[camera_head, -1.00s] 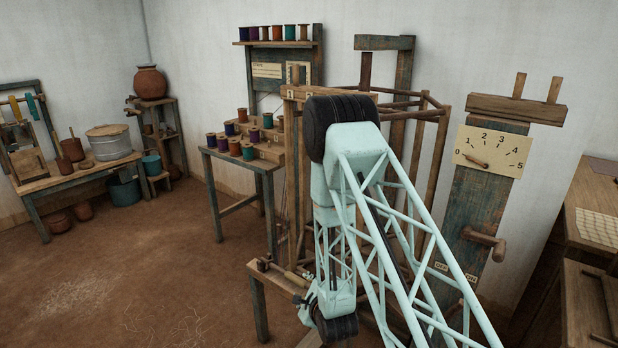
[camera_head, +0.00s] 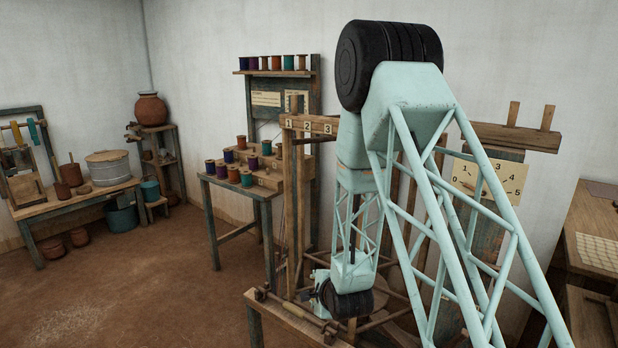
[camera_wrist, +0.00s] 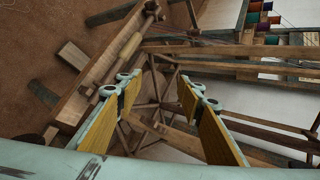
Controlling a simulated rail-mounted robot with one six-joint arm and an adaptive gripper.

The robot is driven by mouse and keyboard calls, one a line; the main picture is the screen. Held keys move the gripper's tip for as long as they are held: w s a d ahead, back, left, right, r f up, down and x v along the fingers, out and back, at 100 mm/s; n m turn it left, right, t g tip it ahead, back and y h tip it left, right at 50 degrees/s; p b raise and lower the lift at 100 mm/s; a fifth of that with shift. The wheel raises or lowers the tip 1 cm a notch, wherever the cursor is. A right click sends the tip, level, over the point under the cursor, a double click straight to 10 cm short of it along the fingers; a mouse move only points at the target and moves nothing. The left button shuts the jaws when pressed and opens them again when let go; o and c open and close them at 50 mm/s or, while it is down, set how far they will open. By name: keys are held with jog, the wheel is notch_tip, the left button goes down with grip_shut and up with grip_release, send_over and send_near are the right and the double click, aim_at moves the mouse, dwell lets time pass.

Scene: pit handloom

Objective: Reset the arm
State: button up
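My gripper (camera_wrist: 158,82) shows in the wrist view with its two yellow-padded fingers spread apart. Nothing is held between them. Beyond the fingers are wooden bars of a frame and the brown floor. In the head view my arm's pale green lattice links rise to a black elbow joint, then drop to the wrist beside the wooden frame (camera_head: 297,205) with the numbers 1, 2, 3 on its top bar. The fingers cannot be made out clearly there.
A low wooden bench (camera_head: 290,318) lies under my wrist. A stepped rack of spools (camera_head: 246,166) stands to its left. A dial board (camera_head: 513,178) is partly behind my arm at the right. A table with pots (camera_head: 80,192) stands far left; the floor (camera_head: 150,290) between is clear.

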jog(key=s+d+r+n+g+h, duration=0.15)
jog(key=s+d+r+n, duration=0.4)
jog(key=s+r, duration=0.6)
jog(key=s+d+r+n+g, duration=0.2)
jog(key=s+d+r+n, duration=0.4)
jog(key=r, duration=0.9)
jog(key=s+d+r+n+g, duration=0.1)
jog(key=s+d+r+n, duration=0.1)
jog(key=s, duration=1)
jog(key=s+d+r+n, duration=0.2)
jog(key=s+r, duration=0.3)
jog(key=s, duration=0.8)
jog(key=s+d+r+n+g+h, duration=0.1)
jog(key=s+d+r+n, duration=0.1)
jog(key=s, duration=1)
jog(key=shift+s+d+r+g+p, duration=0.35)
jog(key=shift+d+r, duration=0.25)
jog(key=shift+r, duration=0.15)
